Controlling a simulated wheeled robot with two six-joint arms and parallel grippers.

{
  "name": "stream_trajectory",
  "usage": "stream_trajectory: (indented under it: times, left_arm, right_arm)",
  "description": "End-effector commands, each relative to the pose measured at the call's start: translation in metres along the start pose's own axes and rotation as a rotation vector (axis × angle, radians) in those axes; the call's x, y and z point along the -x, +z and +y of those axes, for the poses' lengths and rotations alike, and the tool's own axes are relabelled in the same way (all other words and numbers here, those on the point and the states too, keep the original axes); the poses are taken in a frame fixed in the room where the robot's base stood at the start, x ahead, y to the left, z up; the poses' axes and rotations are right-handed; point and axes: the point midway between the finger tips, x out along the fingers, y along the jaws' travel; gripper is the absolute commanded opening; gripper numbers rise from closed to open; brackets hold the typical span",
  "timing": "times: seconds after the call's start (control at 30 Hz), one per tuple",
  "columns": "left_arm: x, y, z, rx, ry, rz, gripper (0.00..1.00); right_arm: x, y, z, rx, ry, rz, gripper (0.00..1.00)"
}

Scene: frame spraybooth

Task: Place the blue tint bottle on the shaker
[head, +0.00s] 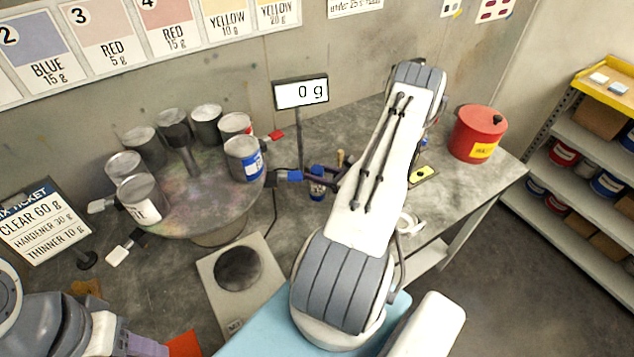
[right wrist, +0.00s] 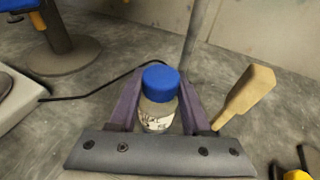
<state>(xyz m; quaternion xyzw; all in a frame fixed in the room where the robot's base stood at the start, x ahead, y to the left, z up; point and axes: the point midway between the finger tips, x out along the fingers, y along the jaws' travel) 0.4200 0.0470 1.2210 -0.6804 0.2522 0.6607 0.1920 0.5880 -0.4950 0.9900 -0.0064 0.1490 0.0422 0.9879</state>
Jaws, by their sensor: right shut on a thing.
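My right gripper (right wrist: 158,108) is shut on a small bottle with a bright blue cap (right wrist: 160,82). A purple finger lies on each side of the upright bottle, and its pale label is partly covered. In the head view the right gripper (head: 318,182) is beyond my white right arm, close to the display pole, with the bottle (head: 317,191) small and partly hidden. I cannot tell whether the bottle still touches the bench. My left gripper (head: 147,346) shows only in part at the lower left edge; its opening is unclear. I cannot surely identify the shaker.
A round turntable (head: 200,200) carries several paint cans with handles sticking out. A flat unit with a dark disc (head: 238,268) stands before the 0 g display (head: 301,93). A red pot (head: 478,133) stands at the bench's right end.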

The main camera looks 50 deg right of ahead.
Motion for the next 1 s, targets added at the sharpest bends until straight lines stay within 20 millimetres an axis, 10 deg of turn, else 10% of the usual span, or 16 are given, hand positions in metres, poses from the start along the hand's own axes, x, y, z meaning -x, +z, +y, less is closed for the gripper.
stream_trajectory:
  times: [0.53, 1.0]
  left_arm:
    - [-0.022, 0.001, -0.002, 0.003, 0.000, 0.000, 0.50]
    - [-0.050, 0.003, -0.004, 0.006, 0.000, 0.000, 0.50]
  right_arm:
    - [0.012, 0.039, -0.001, 0.007, -0.001, -0.002, 0.00]
    - [0.111, 0.062, -0.022, 0.003, -0.006, 0.000, 0.00]
